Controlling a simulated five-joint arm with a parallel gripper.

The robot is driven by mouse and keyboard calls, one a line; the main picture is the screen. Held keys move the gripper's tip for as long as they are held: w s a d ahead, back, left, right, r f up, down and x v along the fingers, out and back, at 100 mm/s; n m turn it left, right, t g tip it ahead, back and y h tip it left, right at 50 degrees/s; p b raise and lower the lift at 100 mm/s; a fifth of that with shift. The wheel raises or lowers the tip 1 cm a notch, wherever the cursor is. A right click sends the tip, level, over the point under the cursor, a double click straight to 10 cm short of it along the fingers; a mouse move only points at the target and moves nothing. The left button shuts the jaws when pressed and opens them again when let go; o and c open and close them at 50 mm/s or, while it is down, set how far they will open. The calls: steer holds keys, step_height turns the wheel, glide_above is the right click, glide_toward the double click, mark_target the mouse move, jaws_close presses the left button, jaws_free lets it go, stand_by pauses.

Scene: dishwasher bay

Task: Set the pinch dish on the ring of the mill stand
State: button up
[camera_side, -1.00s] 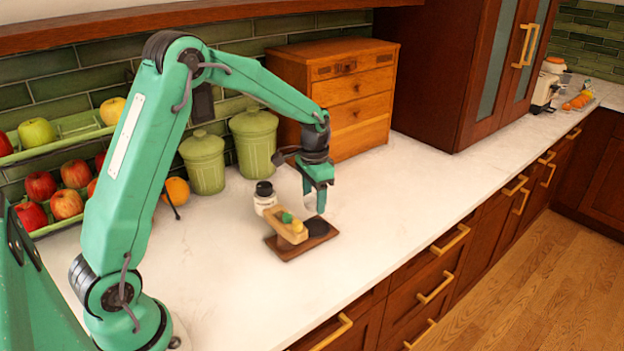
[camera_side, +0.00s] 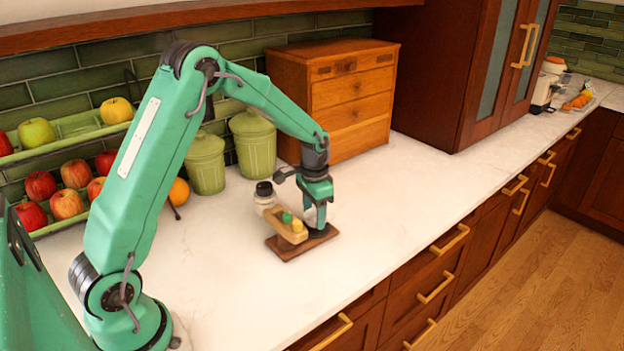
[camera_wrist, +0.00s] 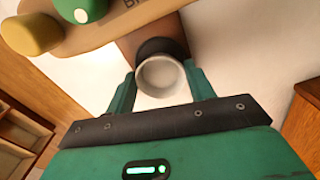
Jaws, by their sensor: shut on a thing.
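My gripper (camera_side: 317,218) is shut on the white pinch dish (camera_wrist: 162,80), which sits between the two green fingers in the wrist view. In the side view the dish is mostly hidden by the fingers. The mill stand has a brown wooden base (camera_side: 289,249) and a raised light-wood block with green and yellow knobs (camera_side: 293,229). Its dark round ring (camera_wrist: 158,46) shows just past the dish in the wrist view, partly covered by it. The dish is low over the ring end of the stand; I cannot tell whether it touches.
A white jar with a black lid (camera_side: 264,193) stands right behind the block. Two green canisters (camera_side: 253,140) and a wooden drawer chest (camera_side: 350,100) stand at the back. The counter (camera_side: 410,210) to the right is clear.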

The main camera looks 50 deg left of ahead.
steer(key=shift+f, duration=0.5)
steer(key=shift+f, duration=0.6)
stand_by(1.3)
steer(key=o, duration=0.7)
step_height(320, 180, up, 11)
stand_by(1.4)
stand_by(0.5)
